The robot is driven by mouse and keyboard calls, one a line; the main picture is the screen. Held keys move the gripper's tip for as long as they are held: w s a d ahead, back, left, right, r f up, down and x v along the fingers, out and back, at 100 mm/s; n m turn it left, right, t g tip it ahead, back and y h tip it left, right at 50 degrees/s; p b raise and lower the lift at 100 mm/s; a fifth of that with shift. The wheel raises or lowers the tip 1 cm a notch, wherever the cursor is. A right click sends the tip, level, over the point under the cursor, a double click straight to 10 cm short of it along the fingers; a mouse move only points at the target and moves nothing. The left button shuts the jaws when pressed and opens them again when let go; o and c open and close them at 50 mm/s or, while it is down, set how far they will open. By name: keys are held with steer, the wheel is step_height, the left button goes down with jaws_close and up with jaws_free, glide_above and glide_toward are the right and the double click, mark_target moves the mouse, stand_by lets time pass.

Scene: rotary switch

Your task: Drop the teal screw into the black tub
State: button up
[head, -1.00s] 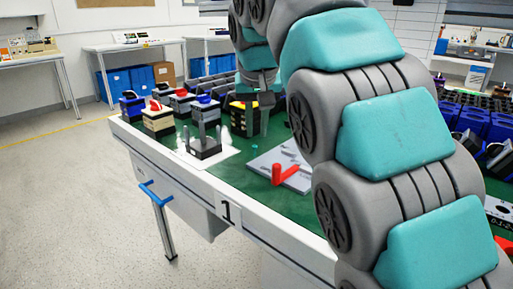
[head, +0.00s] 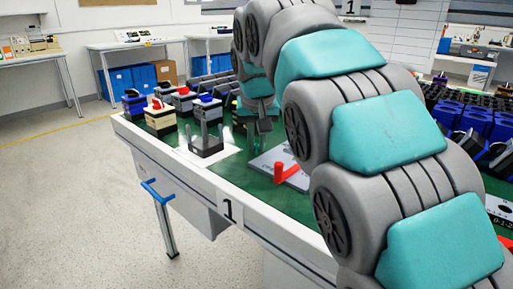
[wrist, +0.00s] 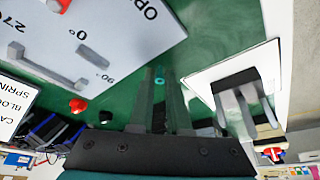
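The teal screw (wrist: 158,80) shows small in the wrist view, on the green table top between and just beyond my fingertips. My gripper (wrist: 159,88) is open, with a gap between its two fingers, and points down at the screw. In the head view my gripper (head: 262,128) is low over the table, between the pronged fixture and the grey plate. I cannot make out the screw there. I cannot tell which of the dark containers is the black tub.
A black-based fixture with grey prongs (head: 206,146) stands on a white sheet, near my gripper. A grey plate (head: 263,163) with a red handle (head: 285,172) lies to the right. Several coloured switch boxes (head: 160,118) stand left. Dark bins (head: 205,86) line the back.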

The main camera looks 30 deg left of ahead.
mark_target(256, 145)
jaws_close()
steer(key=shift+r, duration=0.15)
steer(key=shift+r, duration=2.35)
step_height(256, 145, up, 5)
steer(key=p, duration=0.4)
